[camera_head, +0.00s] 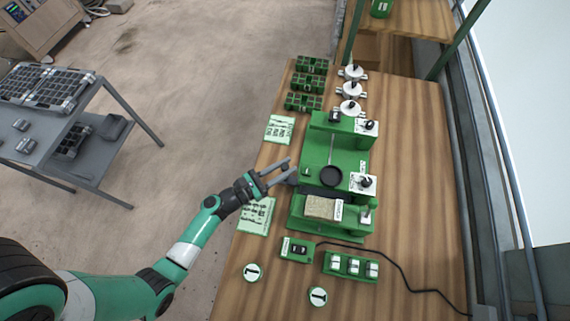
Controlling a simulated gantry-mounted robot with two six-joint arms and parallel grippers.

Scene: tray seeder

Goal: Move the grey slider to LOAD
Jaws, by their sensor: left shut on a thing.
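The green tray seeder (345,158) stands on the wooden bench. It has a round black bowl (331,176) in its middle and a brown-filled tray (322,208) at its near end. My left gripper (289,169) reaches in from the left to the seeder's left edge. Its jaws are shut on a small grey part, the grey slider (292,179), which is mostly hidden by the fingers. The LOAD marking cannot be read at this size. My right gripper is not in view.
Green trays (303,102) and white-topped round units line the back of the bench. A switch box (298,249) with a black cable and a three-switch box (350,266) lie in front. Printed cards (257,216) lie along the left edge. The bench's right side is mostly clear.

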